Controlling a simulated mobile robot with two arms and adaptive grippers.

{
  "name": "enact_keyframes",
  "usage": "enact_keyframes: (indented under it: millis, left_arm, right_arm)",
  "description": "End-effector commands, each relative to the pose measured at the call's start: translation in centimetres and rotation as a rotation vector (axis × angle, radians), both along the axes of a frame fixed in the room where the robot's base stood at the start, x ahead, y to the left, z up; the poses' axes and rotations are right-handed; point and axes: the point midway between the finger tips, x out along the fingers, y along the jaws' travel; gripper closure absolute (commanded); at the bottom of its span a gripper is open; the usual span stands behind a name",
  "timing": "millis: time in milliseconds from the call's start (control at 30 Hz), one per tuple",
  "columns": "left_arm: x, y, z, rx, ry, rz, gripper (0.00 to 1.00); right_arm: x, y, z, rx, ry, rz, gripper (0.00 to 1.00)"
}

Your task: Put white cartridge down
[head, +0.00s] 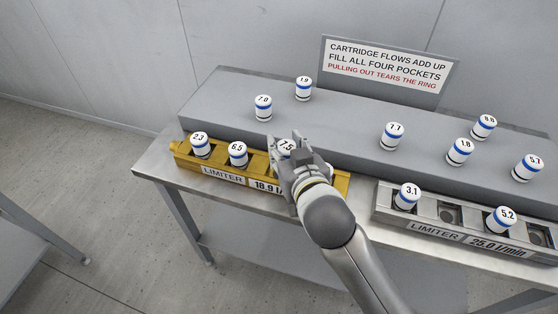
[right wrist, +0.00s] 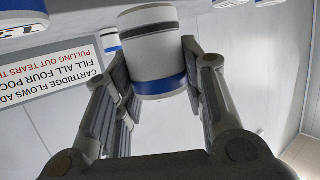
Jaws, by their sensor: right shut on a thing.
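My right gripper (head: 287,152) is shut on a white cartridge (head: 287,145) marked 7.5, above the yellow limiter block (head: 335,184) labelled 18.9. The cartridge's top looks higher than its neighbours' tops. The gripper hides its lower part, so I cannot tell whether it touches a pocket. In the right wrist view the white cartridge (right wrist: 152,50), with its blue band, sits between the two fingers. In the yellow block, cartridges 2.3 (head: 200,147) and 6.5 (head: 238,155) stand in the two left pockets. My left gripper is not in view.
The grey limiter block (head: 383,211) labelled 25.0 holds cartridges 3.1 (head: 407,197) and 5.2 (head: 499,221); its second (head: 450,213) and fourth pockets are empty. Several cartridges, including 7.0 (head: 263,108) and 7.7 (head: 392,137), stand on the raised shelf (head: 335,118). A sign (head: 389,66) stands behind.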

Motion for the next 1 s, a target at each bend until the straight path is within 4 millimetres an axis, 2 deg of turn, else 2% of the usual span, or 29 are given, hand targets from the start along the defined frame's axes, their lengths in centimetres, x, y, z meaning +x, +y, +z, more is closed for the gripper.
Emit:
enact_keyframes:
  millis: [100, 200, 400, 600, 1000]
  left_arm:
    - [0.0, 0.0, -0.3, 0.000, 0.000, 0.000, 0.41]
    - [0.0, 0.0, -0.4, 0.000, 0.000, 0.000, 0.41]
    - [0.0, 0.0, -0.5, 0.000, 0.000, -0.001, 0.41]
    - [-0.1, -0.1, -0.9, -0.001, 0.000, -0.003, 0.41]
    - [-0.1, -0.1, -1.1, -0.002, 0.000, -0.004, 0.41]
  right_arm:
    - [1.3, 0.8, -1.7, 0.000, -0.004, 0.000, 0.90]
    - [1.8, 1.1, -2.4, 0.001, -0.005, -0.001, 0.90]
    - [2.5, 1.6, -3.4, 0.001, -0.005, 0.000, 0.90]
    - [2.4, 1.6, -6.3, 0.000, -0.003, 0.000, 0.90]
    - [2.4, 1.6, -6.8, 0.003, -0.004, -0.001, 0.90]
